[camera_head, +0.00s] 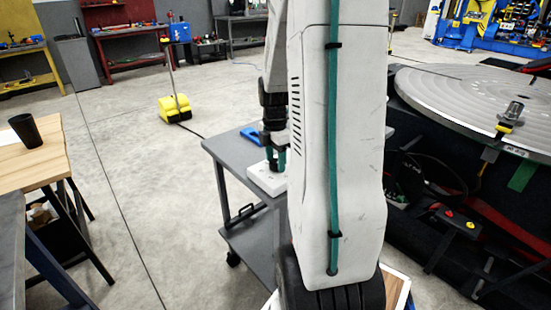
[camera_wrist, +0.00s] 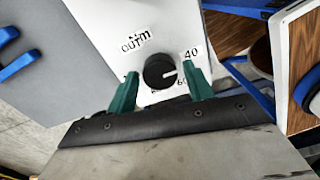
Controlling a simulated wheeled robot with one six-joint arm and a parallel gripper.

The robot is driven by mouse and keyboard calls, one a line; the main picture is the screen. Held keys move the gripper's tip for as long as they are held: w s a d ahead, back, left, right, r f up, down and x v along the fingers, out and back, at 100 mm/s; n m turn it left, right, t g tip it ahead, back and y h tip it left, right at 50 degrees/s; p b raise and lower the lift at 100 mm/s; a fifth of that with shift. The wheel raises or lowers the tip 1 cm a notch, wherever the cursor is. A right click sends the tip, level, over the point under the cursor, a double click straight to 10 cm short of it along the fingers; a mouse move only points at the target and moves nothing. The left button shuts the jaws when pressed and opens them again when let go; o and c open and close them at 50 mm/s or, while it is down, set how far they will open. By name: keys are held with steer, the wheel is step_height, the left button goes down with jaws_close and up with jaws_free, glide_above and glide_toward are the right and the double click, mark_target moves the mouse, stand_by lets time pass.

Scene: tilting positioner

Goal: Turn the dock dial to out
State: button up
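The dock dial is a round black knob (camera_wrist: 160,71) on a white box (camera_wrist: 106,22), with a pale pointer mark on its right side, toward the "40" and a partly hidden "60". In the head view the white box (camera_head: 264,181) lies on the grey cart; the knob is not clear there. My gripper (camera_wrist: 160,72) has its green fingers apart, one on each side of the knob, with visible gaps. In the head view my gripper (camera_head: 275,160) points down over the box.
The grey cart top (camera_head: 228,152) also bears a blue item (camera_head: 251,134) behind the box. A round metal positioner table (camera_head: 460,95) stands at the right. A wooden table with a black cup (camera_head: 25,131) is at the left. Open floor lies between.

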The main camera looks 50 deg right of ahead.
steer(key=c, duration=0.7)
steer(key=shift+m, duration=0.3)
